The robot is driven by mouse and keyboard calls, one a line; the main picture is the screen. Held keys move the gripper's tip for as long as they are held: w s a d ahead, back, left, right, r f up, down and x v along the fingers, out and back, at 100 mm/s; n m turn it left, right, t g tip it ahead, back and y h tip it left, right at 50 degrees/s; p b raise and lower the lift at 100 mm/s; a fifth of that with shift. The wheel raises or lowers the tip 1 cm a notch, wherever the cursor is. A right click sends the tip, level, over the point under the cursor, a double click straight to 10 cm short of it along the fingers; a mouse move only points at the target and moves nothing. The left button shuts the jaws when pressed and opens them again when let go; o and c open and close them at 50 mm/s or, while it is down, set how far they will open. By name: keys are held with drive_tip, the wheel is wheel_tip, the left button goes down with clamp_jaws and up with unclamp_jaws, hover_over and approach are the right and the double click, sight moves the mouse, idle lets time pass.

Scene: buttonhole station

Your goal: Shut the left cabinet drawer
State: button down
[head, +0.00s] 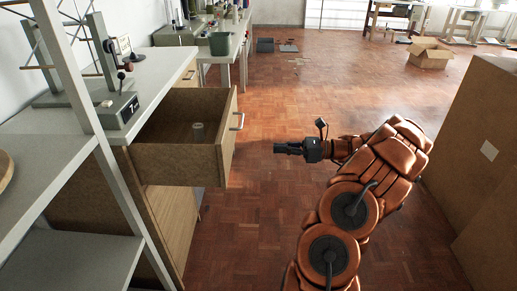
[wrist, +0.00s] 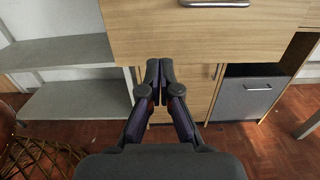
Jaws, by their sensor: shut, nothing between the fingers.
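The open cabinet drawer (head: 178,158) is pulled well out of the cabinet at the left in the head view. In the wrist view the shut, empty fingers (wrist: 160,68) appear before the lower edge of the drawer front (wrist: 200,32). The drawer's handle (wrist: 214,4) is at the top edge there.
A worktop (head: 150,95) above the drawer carries a grey machine. An open metal shelf unit (head: 70,255) stands at the near left. A large brown box (head: 490,150) is at the right, and an open carton (head: 430,54) lies farther back. The parquet floor between is clear.

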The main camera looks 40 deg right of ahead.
sight(229, 147)
drive_tip(key=b+x, duration=0.1)
drive_tip(key=x, duration=1.1)
drive_tip(key=shift+a, duration=0.15)
drive_tip(key=shift+w+a, duration=0.4)
drive_tip(key=shift+a, duration=0.05)
